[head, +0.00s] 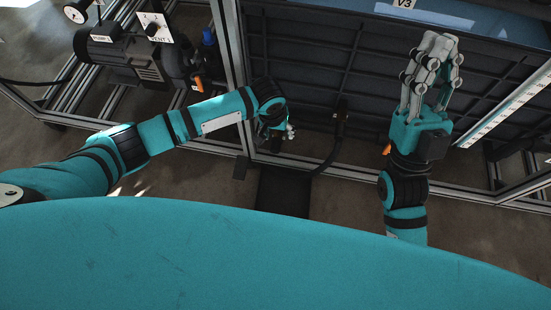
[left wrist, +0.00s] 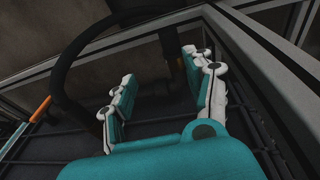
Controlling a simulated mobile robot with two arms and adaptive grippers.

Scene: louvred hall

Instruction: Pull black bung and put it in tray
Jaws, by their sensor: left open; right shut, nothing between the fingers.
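I cannot pick out the black bung for certain. A small black knob (head: 152,29) sits on the white plate with the vent label, at the upper left of the head view. A dark rectangular thing (head: 284,192) low in the middle may be the tray; I see nothing in it. My left gripper (head: 287,132) is over the frame's lower bar, small and partly hidden by its wrist. In the left wrist view it (left wrist: 162,92) is open with nothing between its fingers. My right gripper (head: 436,62) is shut and empty in front of the dark ribbed panel.
A black hose (head: 331,155) with a dark fitting hangs right of my left gripper; a thick black hose (left wrist: 72,50) also curves past the fingers in the left wrist view. A dark pump (head: 125,58) stands at the upper left. Metal frame bars (head: 232,50) surround the ribbed panel (head: 310,60).

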